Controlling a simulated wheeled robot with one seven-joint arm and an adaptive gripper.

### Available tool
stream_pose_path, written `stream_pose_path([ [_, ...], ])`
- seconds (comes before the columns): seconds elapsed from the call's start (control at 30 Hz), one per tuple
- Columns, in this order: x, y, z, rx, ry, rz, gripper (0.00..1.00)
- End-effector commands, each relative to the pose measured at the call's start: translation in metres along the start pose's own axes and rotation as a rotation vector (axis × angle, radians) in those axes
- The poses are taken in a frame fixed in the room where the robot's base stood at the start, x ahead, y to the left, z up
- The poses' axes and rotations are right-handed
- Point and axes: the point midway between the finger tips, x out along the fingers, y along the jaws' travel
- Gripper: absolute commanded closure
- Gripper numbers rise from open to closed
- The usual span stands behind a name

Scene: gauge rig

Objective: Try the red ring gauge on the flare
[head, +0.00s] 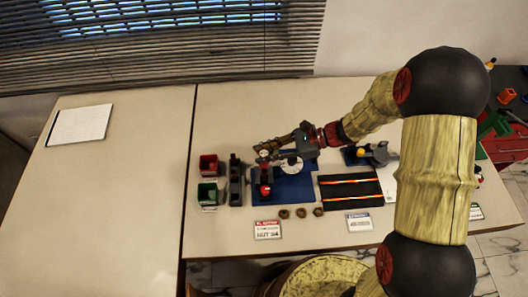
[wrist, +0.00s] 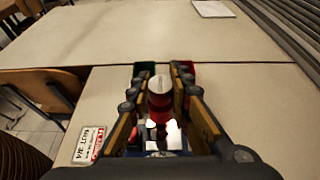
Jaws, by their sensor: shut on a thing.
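My gripper (head: 265,153) reaches in from the right over the blue base plate (head: 297,188). In the wrist view, my gripper (wrist: 162,76) has its fingers on both sides of a cylinder with a pale grey top and a dark red lower part, which I take for the red ring gauge (wrist: 159,101). The fingers are shut on it. A red piece (head: 265,189) on a dark fixture shows just below the gripper in the head view. I cannot tell the flare apart, nor whether the gauge touches anything below.
A red bin (head: 208,162) and a green bin (head: 208,192) stand left of a dark rack (head: 236,184). Several brass pieces (head: 301,212) lie in front. A black board with orange strips (head: 352,191) is to the right. The left table (head: 100,200) is mostly clear.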

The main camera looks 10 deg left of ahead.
Motion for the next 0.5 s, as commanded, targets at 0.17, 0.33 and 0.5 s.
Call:
stream_pose_path([
  [0.17,0.005,0.001,-0.011,0.002,-0.001,0.001,1.0],
  [0.33,0.01,0.001,-0.023,0.003,-0.001,0.001,1.0],
  [0.5,0.014,0.001,-0.033,0.001,-0.001,0.0,1.0],
])
